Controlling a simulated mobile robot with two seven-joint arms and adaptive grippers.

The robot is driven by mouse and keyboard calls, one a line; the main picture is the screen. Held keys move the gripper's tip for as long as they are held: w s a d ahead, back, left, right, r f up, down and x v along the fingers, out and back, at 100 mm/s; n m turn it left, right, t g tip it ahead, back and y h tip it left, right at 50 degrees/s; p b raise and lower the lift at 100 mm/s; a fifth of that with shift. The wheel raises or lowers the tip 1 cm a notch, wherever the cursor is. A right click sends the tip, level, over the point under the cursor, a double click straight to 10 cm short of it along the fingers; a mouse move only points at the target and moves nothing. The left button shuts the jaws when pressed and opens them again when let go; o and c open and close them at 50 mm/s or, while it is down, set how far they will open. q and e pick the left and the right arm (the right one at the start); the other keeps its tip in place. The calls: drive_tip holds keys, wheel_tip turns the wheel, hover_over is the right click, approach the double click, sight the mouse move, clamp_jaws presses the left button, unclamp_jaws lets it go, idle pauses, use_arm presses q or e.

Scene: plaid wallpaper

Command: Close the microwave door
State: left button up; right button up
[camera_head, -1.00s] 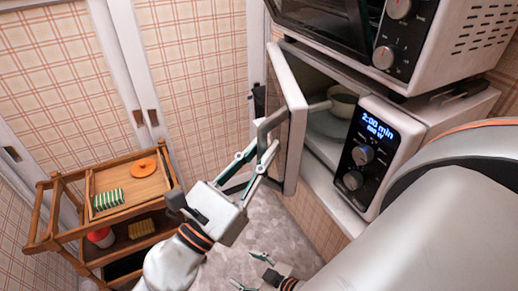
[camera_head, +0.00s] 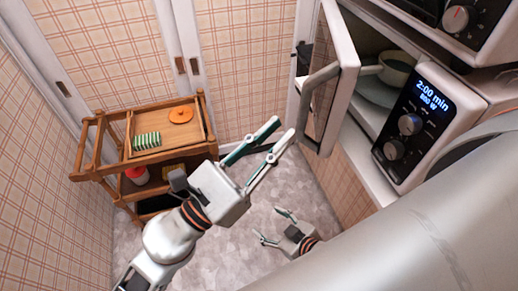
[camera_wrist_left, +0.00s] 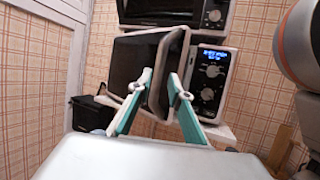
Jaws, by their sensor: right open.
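The microwave (camera_head: 462,108) stands at the right with a lit display. Its door (camera_head: 345,92) is swung wide open, with the grey handle (camera_head: 311,90) on its near face. Inside, a pale pan (camera_head: 396,72) sits on a round plate, partly cut off by the frame and door. My left gripper (camera_head: 284,128) is open and empty, its fingertips just left of the handle's lower end. In the left wrist view its fingers (camera_wrist_left: 160,76) appear in front of the door (camera_wrist_left: 170,65); contact cannot be told. My right gripper (camera_head: 270,226) is open and empty, low over the floor.
An oven (camera_head: 472,22) sits above the microwave. A wooden cart (camera_head: 205,125) at the left carries a green striped sponge (camera_head: 147,141) and an orange round item (camera_head: 181,115). Grey floor (camera_head: 245,255) is clear between cart and counter. My large arm link covers the lower right.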

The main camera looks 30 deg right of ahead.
use_arm(q)
drive_tip(key=shift+v, duration=2.25)
